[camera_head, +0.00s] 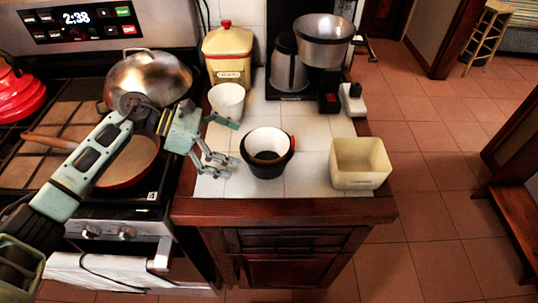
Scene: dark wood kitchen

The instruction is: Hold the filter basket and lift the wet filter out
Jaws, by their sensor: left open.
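The black filter basket (268,170) stands upright on the white tiled counter, with a small red spot at its right rim. The pale wet filter (266,134) sits inside it and its rim stands above the basket's edge; the inside is dark. My left gripper (233,144) is open and empty, just left of the basket, with its fingers pointing toward it. I cannot tell whether a fingertip touches the basket. My right gripper is not in view.
A square cream container (360,178) stands at the counter's right front. A white cup (227,103), a yellow canister (228,65) and a coffee maker (323,55) are behind. The stove with a pan (132,162) lies left. Bare tiles surround the basket's right and front.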

